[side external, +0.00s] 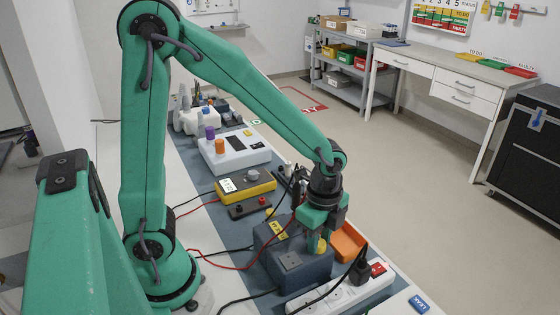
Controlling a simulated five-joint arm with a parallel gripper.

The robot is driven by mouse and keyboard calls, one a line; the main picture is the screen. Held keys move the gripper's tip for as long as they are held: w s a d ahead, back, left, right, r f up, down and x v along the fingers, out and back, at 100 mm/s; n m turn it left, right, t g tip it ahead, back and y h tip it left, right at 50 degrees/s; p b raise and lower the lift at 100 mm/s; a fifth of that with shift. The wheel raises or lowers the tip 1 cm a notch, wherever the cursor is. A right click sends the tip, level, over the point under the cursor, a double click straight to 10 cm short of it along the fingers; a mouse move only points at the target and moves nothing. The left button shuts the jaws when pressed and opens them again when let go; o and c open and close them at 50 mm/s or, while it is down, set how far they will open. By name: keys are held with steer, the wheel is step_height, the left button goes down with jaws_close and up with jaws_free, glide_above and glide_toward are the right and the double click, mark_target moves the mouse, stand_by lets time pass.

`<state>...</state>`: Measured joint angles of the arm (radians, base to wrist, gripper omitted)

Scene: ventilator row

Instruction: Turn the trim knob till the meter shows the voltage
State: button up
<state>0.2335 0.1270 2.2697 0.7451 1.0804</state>
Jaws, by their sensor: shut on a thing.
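A dark grey box (290,262) stands on the blue-grey mat, with a yellow label on its top. My gripper (316,240) points down over the box and is shut on this knob. The yellow meter (262,188) lies behind the box, with a grey dial and a small pale display (228,186). The reading is too small to make out. Red and black leads run from the meter area towards the box.
An orange tray (348,243) sits close to the right of my gripper. A white power strip (335,297) with a black plug and red switch lies in front. A white unit (235,155) with purple and orange knobs stands behind the meter.

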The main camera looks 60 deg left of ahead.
stand_by(0.3)
steer(key=o, duration=1)
steer(key=shift+c, duration=0.2)
steer(key=shift+r, duration=0.2)
steer(key=shift+r, duration=3.75)
